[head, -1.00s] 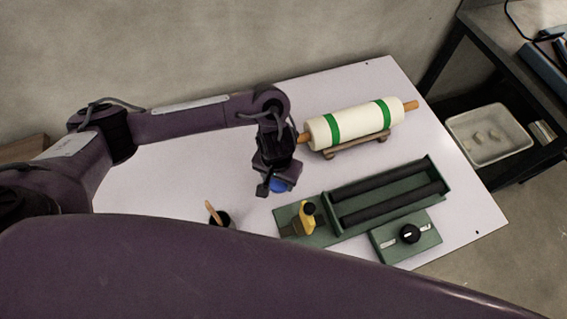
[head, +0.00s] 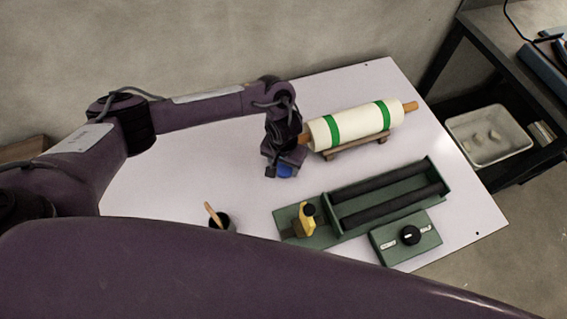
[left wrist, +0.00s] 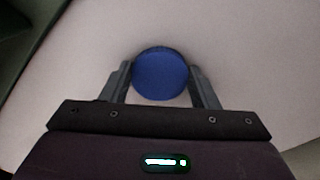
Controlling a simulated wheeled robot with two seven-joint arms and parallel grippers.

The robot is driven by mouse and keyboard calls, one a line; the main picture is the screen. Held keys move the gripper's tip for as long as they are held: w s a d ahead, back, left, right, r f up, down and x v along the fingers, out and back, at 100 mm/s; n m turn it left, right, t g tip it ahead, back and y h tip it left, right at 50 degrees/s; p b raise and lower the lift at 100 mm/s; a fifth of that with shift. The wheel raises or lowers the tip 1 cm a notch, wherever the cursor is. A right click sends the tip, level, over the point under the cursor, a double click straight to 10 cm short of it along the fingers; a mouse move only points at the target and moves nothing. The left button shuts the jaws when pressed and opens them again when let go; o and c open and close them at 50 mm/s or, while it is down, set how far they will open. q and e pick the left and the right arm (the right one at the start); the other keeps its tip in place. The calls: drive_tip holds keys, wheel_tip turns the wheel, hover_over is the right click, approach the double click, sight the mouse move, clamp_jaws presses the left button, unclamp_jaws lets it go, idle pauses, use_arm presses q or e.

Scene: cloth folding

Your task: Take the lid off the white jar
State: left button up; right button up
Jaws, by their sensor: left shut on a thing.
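My left gripper (head: 281,168) is over the table, left of the white roll, pointing down. It is shut on a round blue thing (head: 287,171). In the left wrist view the blue thing (left wrist: 160,75) shows as a flat disc from above, with a finger on each side of it. It may be a lid. No white jar shows; whether one is under the blue disc is hidden. My right gripper is not in view.
A white roll with green bands (head: 350,125) lies on a wooden stand. A green frame with dark rollers (head: 388,190), a yellow tool (head: 305,220) and a dark cup with a stick (head: 222,221) stand nearer. The left of the white table (head: 180,180) is clear.

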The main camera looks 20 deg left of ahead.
sight(284, 168)
use_arm(q)
drive_tip(key=o, duration=1.1)
wheel_tip(284, 168, up, 12)
drive_tip(key=p, duration=0.3)
drive_tip(key=shift+p, duration=0.3)
drive_tip(key=shift+r, duration=0.15)
